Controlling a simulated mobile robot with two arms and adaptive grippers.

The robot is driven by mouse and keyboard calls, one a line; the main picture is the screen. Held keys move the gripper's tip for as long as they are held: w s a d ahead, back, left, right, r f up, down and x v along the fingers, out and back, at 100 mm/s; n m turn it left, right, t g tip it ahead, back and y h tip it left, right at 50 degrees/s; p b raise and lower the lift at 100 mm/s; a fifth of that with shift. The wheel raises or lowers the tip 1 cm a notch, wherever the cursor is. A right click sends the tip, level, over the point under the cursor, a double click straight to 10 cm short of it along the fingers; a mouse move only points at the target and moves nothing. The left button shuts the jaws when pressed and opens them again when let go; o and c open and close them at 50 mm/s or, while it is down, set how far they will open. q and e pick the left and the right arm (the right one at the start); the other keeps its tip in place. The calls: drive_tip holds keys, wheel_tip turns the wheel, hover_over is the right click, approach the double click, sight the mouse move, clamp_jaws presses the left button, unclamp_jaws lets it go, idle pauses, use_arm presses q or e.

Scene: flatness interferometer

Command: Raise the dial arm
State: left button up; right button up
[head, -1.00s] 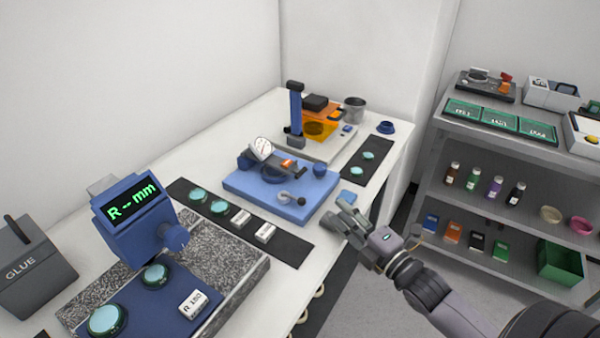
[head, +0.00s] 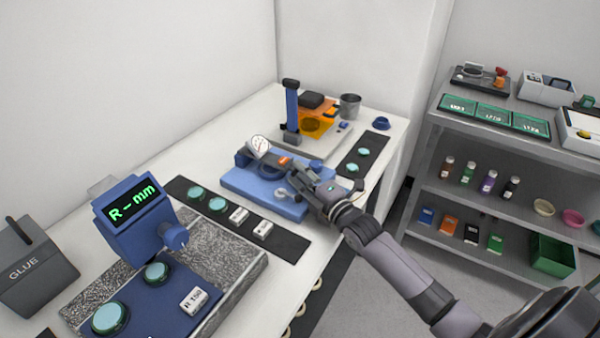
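The blue dial gauge stand (head: 245,185) lies on the white bench. Its round white dial (head: 260,146) sits at the back left of the stand, and a dark arm with an orange part (head: 285,161) runs right from it. My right gripper (head: 298,178) is over the right part of the stand, close to the arm's right end. The gripper hides that end, and I cannot tell whether it touches it. Its finger gap is too small to make out. A small silvery lever (head: 281,193) shows just left of the gripper. My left gripper is out of view.
A black strip (head: 280,243) with teal discs and white blocks lies in front of the stand. A blue post (head: 292,112) with an orange plate stands behind it. A grey cup (head: 350,105) is at the back. A grey shelf unit (head: 490,150) stands to the right.

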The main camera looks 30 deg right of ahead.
drive_tip(key=shift+w, duration=0.2)
drive_tip(key=shift+c, duration=0.5)
clamp_jaws()
idle(0.4)
